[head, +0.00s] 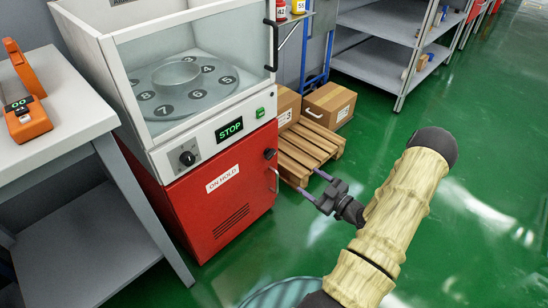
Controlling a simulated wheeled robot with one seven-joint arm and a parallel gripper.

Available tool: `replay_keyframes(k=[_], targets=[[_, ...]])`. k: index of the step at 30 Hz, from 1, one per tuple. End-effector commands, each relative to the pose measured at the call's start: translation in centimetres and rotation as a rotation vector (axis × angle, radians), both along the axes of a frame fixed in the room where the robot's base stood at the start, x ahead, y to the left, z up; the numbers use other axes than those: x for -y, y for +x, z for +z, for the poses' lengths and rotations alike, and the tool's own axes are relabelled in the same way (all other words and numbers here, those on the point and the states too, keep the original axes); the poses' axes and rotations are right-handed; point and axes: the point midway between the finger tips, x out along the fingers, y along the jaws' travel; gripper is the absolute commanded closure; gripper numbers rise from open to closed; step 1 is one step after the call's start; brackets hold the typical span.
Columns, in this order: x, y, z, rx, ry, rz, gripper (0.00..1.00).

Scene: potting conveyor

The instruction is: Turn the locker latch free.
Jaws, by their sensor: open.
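The red locker (220,208) forms the lower part of a white machine and carries an "ON HOLD" label. Its door looks shut. A small dark latch knob (270,154) sits near the door's upper right edge, above a pale bar handle (275,180). The knob's exact turn is too small to tell. My gripper (313,185) is open and empty, to the right of the locker and a little lower in the picture than the knob. Its two thin fingers point toward the locker and are apart from the knob and handle.
The machine has a glass front over a numbered turntable (178,78), a "STOP" display (230,128) and a black dial (187,158). A wooden pallet (305,150) with cardboard boxes (330,104) stands behind the gripper. A grey table (60,140) is left. Green floor is clear right.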

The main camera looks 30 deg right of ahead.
Motion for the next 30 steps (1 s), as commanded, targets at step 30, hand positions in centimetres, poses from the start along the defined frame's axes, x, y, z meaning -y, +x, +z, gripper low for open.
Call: replay_keyframes(k=[30], targets=[[-5.4,14.9,-0.3,0.000,-0.002,0.002,0.35]])
